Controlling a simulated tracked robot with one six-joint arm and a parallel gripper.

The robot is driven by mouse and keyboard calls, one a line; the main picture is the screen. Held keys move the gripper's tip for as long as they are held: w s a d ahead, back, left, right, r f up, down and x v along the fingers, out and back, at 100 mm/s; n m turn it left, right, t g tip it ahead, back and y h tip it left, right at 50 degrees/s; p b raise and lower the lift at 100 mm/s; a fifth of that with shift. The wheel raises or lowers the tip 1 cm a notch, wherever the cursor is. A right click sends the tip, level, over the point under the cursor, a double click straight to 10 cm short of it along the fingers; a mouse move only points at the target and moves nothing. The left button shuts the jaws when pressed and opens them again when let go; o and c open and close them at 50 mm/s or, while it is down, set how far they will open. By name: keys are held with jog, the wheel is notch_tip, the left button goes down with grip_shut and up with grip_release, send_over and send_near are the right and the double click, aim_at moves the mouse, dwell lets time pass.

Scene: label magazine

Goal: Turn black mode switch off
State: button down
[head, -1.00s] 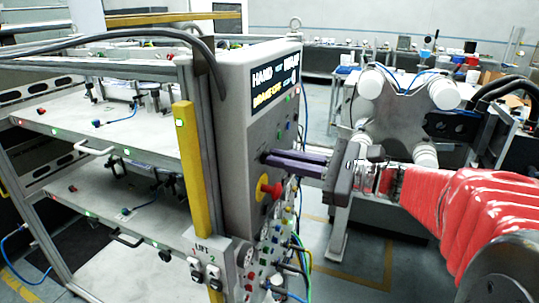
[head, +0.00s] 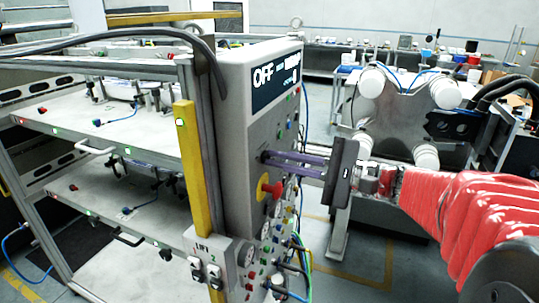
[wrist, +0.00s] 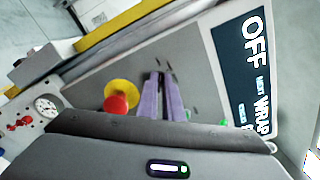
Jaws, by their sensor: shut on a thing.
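My gripper (head: 266,157) reaches in from the right, and its two purple fingers are closed together at the face of the grey control panel (head: 236,140). In the wrist view the fingertips (wrist: 160,76) meet at the panel between the red knob and the display. The black mode switch is between the fingertips and almost wholly hidden by them. The panel's display (head: 275,75) reads OFF in large white letters, and the same word shows on the display in the wrist view (wrist: 252,75).
A red mushroom knob (head: 271,189) on a yellow disc sits just below the fingers. Gauges, small coloured buttons and cables crowd the lower panel. A yellow post (head: 186,150) and a shelved rack stand to the left.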

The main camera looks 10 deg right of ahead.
jog(key=shift+s+a+f+n, duration=0.1)
jog(key=shift+n, duration=0.5)
jog(key=shift+s+a+f+n, duration=0.1)
jog(key=shift+n, duration=0.5)
jog(key=c, duration=1.9)
grip_release()
jog(key=shift+r, duration=0.1)
jog(key=shift+w+d, duration=0.1)
jog(key=v, duration=1.3)
jog(key=shift+s+d, duration=0.25)
jog(key=shift+d, duration=0.05)
